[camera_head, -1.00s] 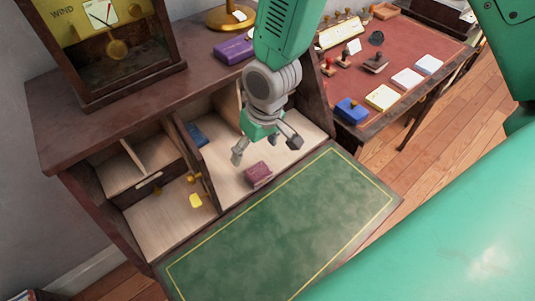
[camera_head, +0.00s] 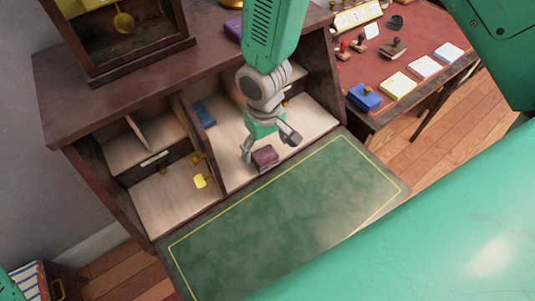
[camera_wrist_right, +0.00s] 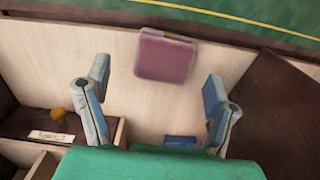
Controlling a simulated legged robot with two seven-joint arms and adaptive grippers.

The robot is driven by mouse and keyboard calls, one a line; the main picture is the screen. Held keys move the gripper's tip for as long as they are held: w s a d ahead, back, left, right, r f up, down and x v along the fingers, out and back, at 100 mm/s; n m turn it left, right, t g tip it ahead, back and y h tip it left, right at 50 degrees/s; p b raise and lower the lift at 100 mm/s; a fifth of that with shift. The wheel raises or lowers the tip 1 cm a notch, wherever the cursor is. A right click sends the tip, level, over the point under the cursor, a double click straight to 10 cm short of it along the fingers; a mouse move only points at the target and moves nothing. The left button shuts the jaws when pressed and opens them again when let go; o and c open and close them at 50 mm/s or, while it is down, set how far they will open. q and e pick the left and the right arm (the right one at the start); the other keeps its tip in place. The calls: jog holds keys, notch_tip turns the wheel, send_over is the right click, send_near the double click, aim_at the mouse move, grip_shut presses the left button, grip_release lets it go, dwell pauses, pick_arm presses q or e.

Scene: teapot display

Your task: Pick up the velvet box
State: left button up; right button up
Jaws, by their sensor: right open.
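The velvet box (camera_head: 265,157) is a small maroon block lying on the pale wooden floor of the open desk compartment, near its front edge by the green writing surface. In the right wrist view the box (camera_wrist_right: 165,55) shows ahead of the fingertips, between their lines. My right gripper (camera_head: 270,146) is open and empty, just above and behind the box, with one finger to either side. In the wrist view the gripper (camera_wrist_right: 157,78) does not visibly touch the box. My left gripper is not in view.
The green desk leaf (camera_head: 285,215) in front is clear. A wooden divider stands left of the compartment, with a blue item (camera_head: 204,115) beside it. A red-topped table (camera_head: 425,45) with stamps and pads stands right.

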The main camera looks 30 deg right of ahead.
aim_at(266, 154)
jog(key=f, duration=0.4)
jog(key=shift+s+a+f, duration=0.1)
jog(key=shift+a+f, duration=0.05)
jog(key=shift+a, duration=0.1)
jog(key=shift+d, duration=0.25)
jog(key=c, duration=1.3)
